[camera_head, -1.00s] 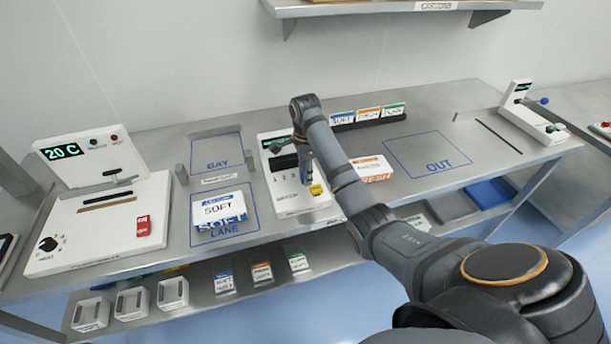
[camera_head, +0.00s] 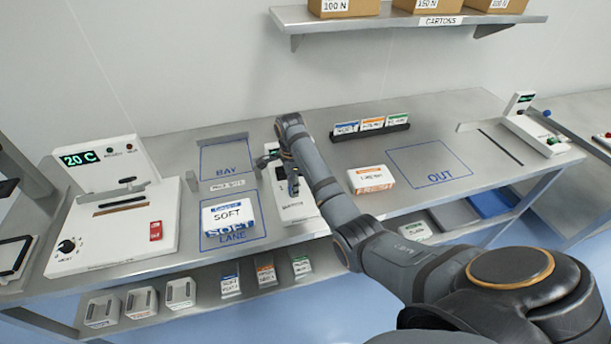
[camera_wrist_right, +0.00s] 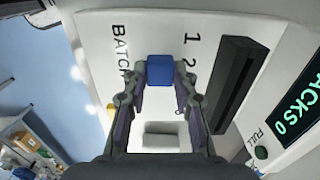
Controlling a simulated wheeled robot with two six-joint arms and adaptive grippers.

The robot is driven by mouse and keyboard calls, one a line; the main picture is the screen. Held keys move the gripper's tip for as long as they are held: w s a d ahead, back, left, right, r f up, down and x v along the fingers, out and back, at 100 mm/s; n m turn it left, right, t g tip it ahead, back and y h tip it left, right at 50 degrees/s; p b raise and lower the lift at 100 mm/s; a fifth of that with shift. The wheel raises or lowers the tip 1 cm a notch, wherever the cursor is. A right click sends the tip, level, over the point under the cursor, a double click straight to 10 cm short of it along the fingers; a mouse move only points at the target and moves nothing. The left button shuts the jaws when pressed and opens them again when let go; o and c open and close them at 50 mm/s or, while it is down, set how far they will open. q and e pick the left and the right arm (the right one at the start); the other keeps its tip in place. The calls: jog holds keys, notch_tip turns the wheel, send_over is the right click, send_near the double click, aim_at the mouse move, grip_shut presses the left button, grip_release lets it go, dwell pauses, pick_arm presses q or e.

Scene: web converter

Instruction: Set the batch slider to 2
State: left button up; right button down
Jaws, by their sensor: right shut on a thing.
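The white batch unit (camera_head: 297,207) stands on the bench, partly hidden behind my right arm in the head view. In the right wrist view its panel (camera_wrist_right: 105,20) shows "BATCH", a 1 and a 2. A 3 cannot be made out there. A blue block (camera_wrist_right: 160,70), the slider knob, sits between the fingertips, about level with the 2. My right gripper (camera_wrist_right: 160,82) is shut on this knob from above; it also shows over the unit in the head view (camera_head: 293,186). The knob itself is hidden in the head view. My left gripper is not in view.
A SOFT pack (camera_head: 228,215) lies on the lane mark left of the unit. An orange-white pack (camera_head: 371,179) lies to its right. A heater box (camera_head: 120,225) reading 20 C stands at the left. The OUT square (camera_head: 430,163) is empty.

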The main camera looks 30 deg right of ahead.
jog(key=shift+a, duration=0.2)
jog(key=c, duration=1.3)
grip_release()
